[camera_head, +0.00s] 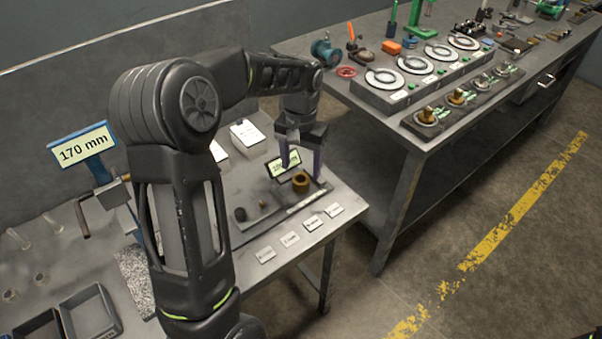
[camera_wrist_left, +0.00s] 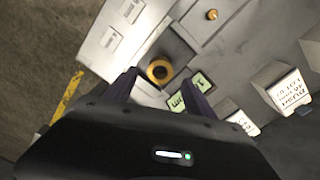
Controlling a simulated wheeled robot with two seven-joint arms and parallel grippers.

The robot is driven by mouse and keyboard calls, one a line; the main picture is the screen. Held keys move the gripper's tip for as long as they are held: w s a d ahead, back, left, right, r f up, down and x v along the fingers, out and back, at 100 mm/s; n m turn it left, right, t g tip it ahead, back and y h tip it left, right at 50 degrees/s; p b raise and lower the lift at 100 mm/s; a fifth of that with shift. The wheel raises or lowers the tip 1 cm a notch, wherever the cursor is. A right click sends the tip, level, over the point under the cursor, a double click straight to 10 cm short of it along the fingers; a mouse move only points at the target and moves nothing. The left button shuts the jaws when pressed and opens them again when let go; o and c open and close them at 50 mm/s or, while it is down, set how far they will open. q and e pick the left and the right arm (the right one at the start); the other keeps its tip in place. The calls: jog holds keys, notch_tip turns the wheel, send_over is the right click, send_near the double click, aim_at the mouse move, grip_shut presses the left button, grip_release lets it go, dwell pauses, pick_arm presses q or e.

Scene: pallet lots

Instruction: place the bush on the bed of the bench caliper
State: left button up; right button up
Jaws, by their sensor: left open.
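The bush (camera_head: 301,182) is a short brass-coloured ring with a dark bore. It stands upright on a grey metal plate (camera_head: 292,208) near the front right of the left table, beside a small green display (camera_head: 284,163), which appears to belong to the bench caliper. My left gripper (camera_head: 303,171) is open and points down over the bush, with a finger to each side. In the left wrist view, the bush (camera_wrist_left: 160,71) shows between and just beyond the fingertips (camera_wrist_left: 162,82), with no clear contact. The gripper holds nothing. My right gripper is out of view.
White label cards (camera_head: 312,223) lie along the table's front edge. A 170 mm sign (camera_head: 83,147) and trays (camera_head: 90,312) are at left. A second bench (camera_head: 415,120) with gauges stands right.

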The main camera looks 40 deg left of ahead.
aim_at(301, 179)
pick_arm(q)
notch_tip(301, 179, up, 8)
jog(key=shift+f, duration=0.1)
dwell(0.7)
